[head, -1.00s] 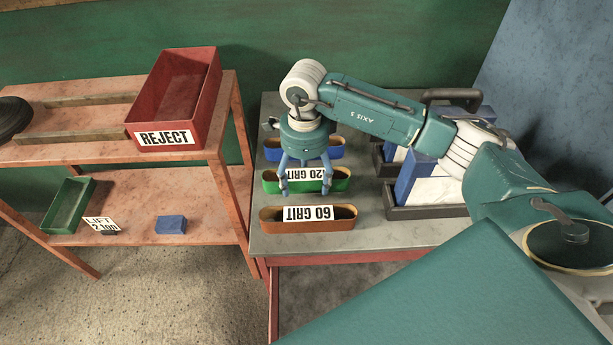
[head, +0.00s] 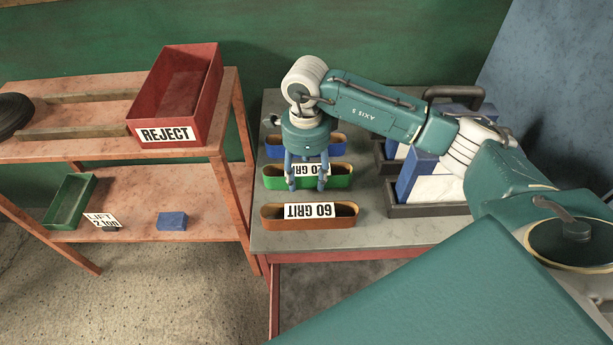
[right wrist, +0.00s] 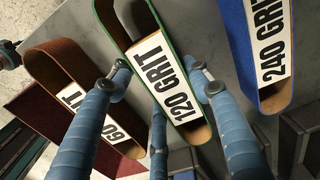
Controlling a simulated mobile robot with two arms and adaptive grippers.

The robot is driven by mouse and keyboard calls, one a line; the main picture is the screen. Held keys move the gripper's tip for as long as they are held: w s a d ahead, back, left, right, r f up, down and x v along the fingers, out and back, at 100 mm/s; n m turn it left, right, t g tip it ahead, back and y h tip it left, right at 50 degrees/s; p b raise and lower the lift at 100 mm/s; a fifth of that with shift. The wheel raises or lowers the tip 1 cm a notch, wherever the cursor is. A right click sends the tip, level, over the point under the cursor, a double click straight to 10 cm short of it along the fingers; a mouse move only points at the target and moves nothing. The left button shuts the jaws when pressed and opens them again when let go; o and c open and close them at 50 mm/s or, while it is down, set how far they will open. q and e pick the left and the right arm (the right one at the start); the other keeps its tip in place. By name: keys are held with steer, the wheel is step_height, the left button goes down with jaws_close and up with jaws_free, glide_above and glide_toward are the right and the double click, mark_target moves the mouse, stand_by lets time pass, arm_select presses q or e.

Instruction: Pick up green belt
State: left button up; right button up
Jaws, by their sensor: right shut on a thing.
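The green belt (head: 341,181) is a loop with a "120 GRIT" label, standing on edge on the grey bench top between the brown and blue belts. My right gripper (head: 306,186) is above it, pointing down, with its blue fingers shut on the belt. In the right wrist view the fingers (right wrist: 161,80) press on both sides of the green belt (right wrist: 183,62) across its label. My fingers partly hide the label in the head view. My left gripper is not in view.
The brown 60 grit belt (head: 337,219) stands just in front, and the blue 240 grit belt (head: 338,146) just behind. Dark holders with blue-and-white blocks (head: 437,184) stand to the right. A red REJECT bin (head: 206,103) is on the left shelf.

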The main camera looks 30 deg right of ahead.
mark_target(306, 172)
step_height(306, 172, up, 19)
steer(key=shift+r+b, duration=0.15)
steer(key=shift+b, duration=0.25)
